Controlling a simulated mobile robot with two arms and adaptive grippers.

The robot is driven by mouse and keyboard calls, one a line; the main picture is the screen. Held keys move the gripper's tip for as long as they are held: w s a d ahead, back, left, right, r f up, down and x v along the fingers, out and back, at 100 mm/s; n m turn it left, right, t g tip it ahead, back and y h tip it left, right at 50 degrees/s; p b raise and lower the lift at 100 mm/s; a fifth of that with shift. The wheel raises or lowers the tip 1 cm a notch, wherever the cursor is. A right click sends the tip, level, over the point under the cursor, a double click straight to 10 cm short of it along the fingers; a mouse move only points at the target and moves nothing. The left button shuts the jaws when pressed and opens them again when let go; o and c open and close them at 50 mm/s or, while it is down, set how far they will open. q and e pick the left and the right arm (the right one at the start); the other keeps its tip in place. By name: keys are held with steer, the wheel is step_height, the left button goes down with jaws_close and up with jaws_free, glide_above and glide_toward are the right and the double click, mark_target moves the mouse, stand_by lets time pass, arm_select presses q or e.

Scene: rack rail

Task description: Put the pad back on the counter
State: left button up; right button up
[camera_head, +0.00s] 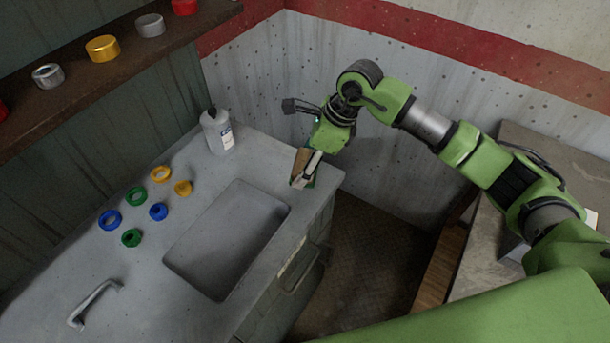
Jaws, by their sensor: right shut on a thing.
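The pad (298,166) is a small brown block with a bit of green at its lower edge. It is at the back right corner of the grey counter (262,160), near the counter's right edge. My right gripper (312,166) reaches down from above and is shut on the pad, covering part of it. I cannot tell whether the pad touches the counter top or hangs just above it. My left gripper is not in view.
A sink basin (225,240) is set in the counter. A grey bottle (217,131) stands at the back. Several coloured rings and caps, such as a blue ring (110,220), lie left of the sink, with a tap (95,303) in front. A shelf (75,95) holds several cans.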

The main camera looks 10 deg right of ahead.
mark_target(305, 163)
steer(key=shift+w+d+f+b, duration=0.15)
steer(key=shift+w+f+b, duration=0.3)
steer(key=shift+w+f, duration=0.6)
steer(key=shift+w+f+b, duration=0.1)
steer(key=shift+f+b, duration=0.2)
steer(key=shift+f, duration=0.05)
step_height(305, 163, down, 2)
steer(key=shift+w+f+b, duration=0.1)
steer(key=shift+f+b, duration=0.15)
steer(key=shift+b, duration=0.25)
steer(key=shift+f, duration=0.35)
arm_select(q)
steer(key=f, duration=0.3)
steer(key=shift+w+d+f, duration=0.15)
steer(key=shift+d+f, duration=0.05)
arm_select(e)
steer(key=shift+d, duration=0.1)
steer(key=shift+f, duration=0.1)
steer(key=o, duration=1.1)
steer(key=shift+c, duration=0.2)
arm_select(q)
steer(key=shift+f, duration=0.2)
